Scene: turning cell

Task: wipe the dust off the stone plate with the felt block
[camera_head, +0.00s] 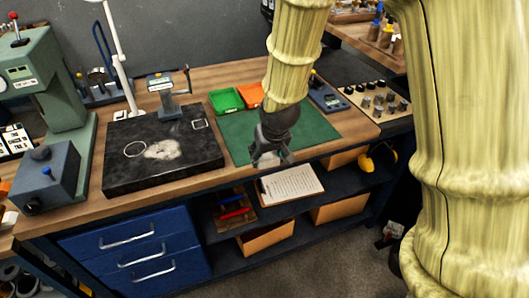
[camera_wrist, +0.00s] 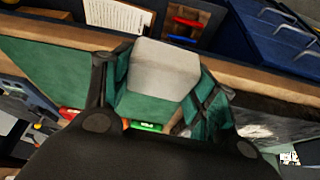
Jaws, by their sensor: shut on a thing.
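The stone plate (camera_head: 125,176) is a thick black slab on the left part of the bench. A pale patch of dust (camera_head: 165,150) lies near its middle. In the wrist view the dust (camera_wrist: 257,130) shows at the right. My gripper (camera_head: 271,157) is over the front of the green mat, to the right of the plate and apart from it. In the wrist view my gripper (camera_wrist: 160,80) is shut on the light grey felt block (camera_wrist: 166,66), which sits between both fingers. In the head view the fingers mostly hide the block.
A ring-shaped outline (camera_head: 134,149) and a small square frame (camera_head: 199,123) are on the plate. A grey stand (camera_head: 165,101) is behind it. A blue-grey box (camera_head: 47,178) is at its left. Green (camera_head: 227,100) and orange (camera_head: 251,94) trays sit behind the green mat (camera_head: 312,132). A clipboard (camera_head: 290,184) lies below.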

